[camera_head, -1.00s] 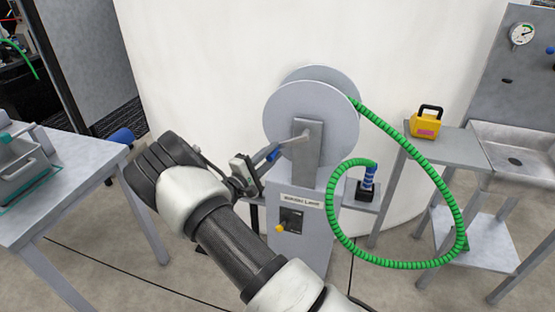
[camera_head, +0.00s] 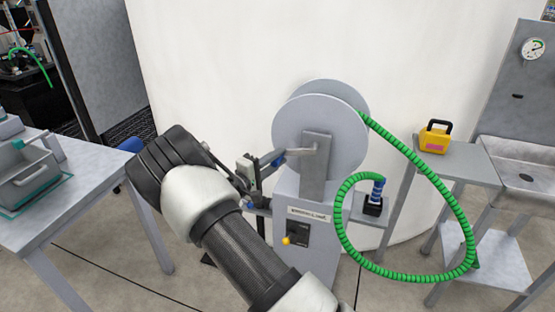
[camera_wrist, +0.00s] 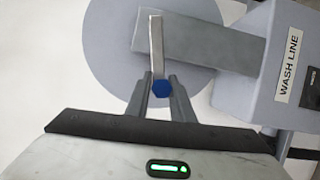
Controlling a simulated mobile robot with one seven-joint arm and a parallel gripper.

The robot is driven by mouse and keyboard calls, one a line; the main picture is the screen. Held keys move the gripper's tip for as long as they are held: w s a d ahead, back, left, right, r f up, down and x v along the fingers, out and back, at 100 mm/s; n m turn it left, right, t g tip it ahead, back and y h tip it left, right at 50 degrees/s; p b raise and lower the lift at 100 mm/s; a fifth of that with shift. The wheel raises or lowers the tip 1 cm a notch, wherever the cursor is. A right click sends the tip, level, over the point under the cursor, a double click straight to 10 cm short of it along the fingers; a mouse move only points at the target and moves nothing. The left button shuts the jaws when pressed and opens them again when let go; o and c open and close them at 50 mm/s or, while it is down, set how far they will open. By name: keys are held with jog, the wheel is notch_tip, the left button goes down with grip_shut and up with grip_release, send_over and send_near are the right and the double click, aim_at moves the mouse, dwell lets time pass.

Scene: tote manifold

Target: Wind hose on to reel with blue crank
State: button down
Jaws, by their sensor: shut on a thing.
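The grey hose reel (camera_head: 318,128) stands on a grey pedestal marked as a wash line. Its crank arm (camera_head: 303,153) points left from the hub. The crank's blue handle (camera_wrist: 160,88) shows end-on between my gripper's two fingers (camera_wrist: 161,84) in the wrist view. My gripper (camera_head: 256,170) is shut on it, left of the reel, and partly hides it in the head view. The green ribbed hose (camera_head: 420,182) leaves the reel's upper right, hangs in a wide loop, and rises to a blue-and-white end (camera_head: 378,187) in a dark holder on the pedestal's side shelf.
A table (camera_head: 105,190) with a grey bin (camera_head: 30,180) stands at left. A yellow box (camera_head: 433,138) with a black handle sits on the stand at right, beside a sink (camera_head: 520,165). A yellow knob (camera_head: 286,241) is on the pedestal's front.

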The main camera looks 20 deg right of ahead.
jog(key=c, duration=1.6)
grip_release()
jog(key=shift+d+f, duration=0.15)
jog(key=shift+f, duration=0.05)
jog(key=shift+o, duration=0.2)
jog(key=shift+r, duration=0.1)
jog(key=p+v, duration=0.2)
jog(key=v, duration=1.5)
jog(key=shift+a, duration=0.25)
